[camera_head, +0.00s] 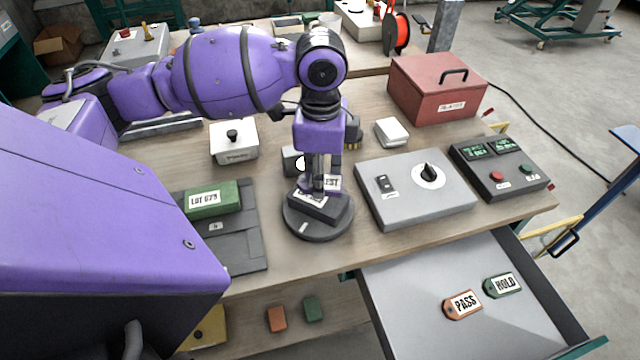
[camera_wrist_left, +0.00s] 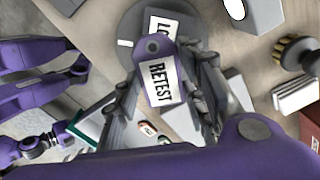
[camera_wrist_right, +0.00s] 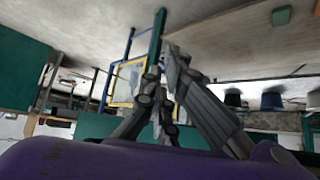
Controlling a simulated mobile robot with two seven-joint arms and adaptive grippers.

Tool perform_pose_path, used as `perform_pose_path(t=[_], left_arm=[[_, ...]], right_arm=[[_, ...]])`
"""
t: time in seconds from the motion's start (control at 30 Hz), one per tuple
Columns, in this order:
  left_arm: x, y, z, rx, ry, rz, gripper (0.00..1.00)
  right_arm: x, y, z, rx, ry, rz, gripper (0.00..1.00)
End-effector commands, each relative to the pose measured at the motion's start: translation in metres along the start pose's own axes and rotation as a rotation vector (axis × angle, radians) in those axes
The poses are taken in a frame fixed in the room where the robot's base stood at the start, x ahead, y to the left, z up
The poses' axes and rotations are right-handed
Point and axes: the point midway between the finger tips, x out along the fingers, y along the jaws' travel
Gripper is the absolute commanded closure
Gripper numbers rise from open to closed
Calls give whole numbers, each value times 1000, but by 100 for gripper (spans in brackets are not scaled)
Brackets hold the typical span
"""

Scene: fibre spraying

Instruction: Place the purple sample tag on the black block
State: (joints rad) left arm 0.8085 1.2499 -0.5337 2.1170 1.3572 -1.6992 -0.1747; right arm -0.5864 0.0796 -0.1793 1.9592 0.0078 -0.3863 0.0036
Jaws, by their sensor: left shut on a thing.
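The purple sample tag, marked RETEST, is held edge to edge between the fingers of my left gripper (camera_wrist_left: 165,75). The tag (camera_wrist_left: 155,88) faces the left wrist camera; in the head view only part of its label (camera_head: 332,183) shows behind the fingers. The black block (camera_head: 325,211) lies on a round dark disc (camera_head: 300,230). My left gripper (camera_head: 318,182) is right over the block; I cannot tell if the tag touches it. The block's white label (camera_wrist_left: 163,26) shows beyond the tag in the left wrist view. My right gripper (camera_wrist_right: 163,68) looks shut and empty, away from the table.
A green LOT 079 block (camera_head: 212,199) lies on a grey tray (camera_head: 245,250) left of the disc. A grey panel with a dial (camera_head: 400,205) stands close on the right. The open drawer (camera_head: 420,275) holds PASS (camera_head: 463,304) and HOLD (camera_head: 503,285) tags. A red box (camera_head: 430,95) stands behind.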

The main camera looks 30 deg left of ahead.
Motion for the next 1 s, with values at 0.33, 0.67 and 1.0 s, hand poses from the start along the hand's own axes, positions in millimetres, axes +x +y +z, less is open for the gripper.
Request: perform_pose_path(t=[0.33, 0.67, 1.0], left_arm=[[39, -6, 4, 0, -1, -1, 79], [41, -6, 4, 0, 0, -2, 79], [41, -6, 4, 0, 0, -2, 43]], right_arm=[[-1, 4, 9, -3, -12, 5, 100], [-2, 7, 8, -13, -11, 6, 100], [-2, 6, 10, -10, -15, 5, 100]])
